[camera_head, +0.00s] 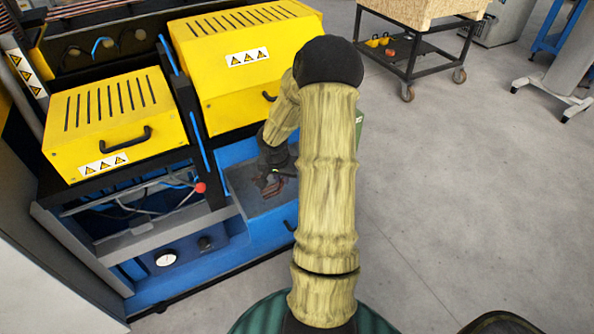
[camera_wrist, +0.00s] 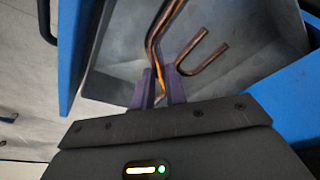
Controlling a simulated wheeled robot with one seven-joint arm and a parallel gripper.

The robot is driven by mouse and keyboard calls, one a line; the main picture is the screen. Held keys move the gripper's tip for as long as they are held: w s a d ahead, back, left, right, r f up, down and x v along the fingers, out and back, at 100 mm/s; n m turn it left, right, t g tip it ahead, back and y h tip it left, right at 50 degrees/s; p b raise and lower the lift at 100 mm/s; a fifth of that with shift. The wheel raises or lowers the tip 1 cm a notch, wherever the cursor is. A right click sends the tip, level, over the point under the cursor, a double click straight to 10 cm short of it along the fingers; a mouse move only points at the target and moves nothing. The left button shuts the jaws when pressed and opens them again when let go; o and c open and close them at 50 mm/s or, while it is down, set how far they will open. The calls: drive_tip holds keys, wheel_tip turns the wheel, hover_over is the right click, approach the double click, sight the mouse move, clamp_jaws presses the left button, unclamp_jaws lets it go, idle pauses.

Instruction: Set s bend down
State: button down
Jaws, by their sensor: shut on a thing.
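My gripper (camera_wrist: 160,90) has its purple fingers closed around the lower end of a bent copper tube, which looks like the s bend (camera_wrist: 152,45). The tube runs up and right past the top of the wrist view. It has a dark brown side and a bright orange strip; I cannot tell if this is one tube or two. It is over or in the grey tray (camera_wrist: 115,70); I cannot tell if it touches the floor. In the head view my gripper (camera_head: 270,184) is low over the same tray, and the tube is mostly hidden.
A U-shaped copper tube (camera_wrist: 205,52) lies in the tray just right of the fingers. Blue walls (camera_wrist: 285,95) flank the tray. Yellow machine covers (camera_head: 110,120) stand left and behind. A wheeled cart (camera_head: 415,45) stands at the back; the floor at right is clear.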

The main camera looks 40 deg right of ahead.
drive_tip(key=w+a+r+n+y+p, duration=0.1)
drive_tip(key=a+r+n+p, duration=0.1)
drive_tip(key=a, duration=0.7)
drive_tip(key=a+r+n+t+p, duration=0.1)
drive_tip(key=a+r+n+p, duration=0.1)
drive_tip(key=a+n+p, duration=0.3)
drive_tip(key=w+a+r+n+y+p, duration=0.1)
drive_tip(key=a+n+p, duration=0.3)
drive_tip(key=a, duration=0.8)
drive_tip(key=shift+w+a+r+y+p, duration=0.3)
drive_tip(key=shift+w+a+r+p, duration=0.1)
drive_tip(key=shift+p, duration=0.3)
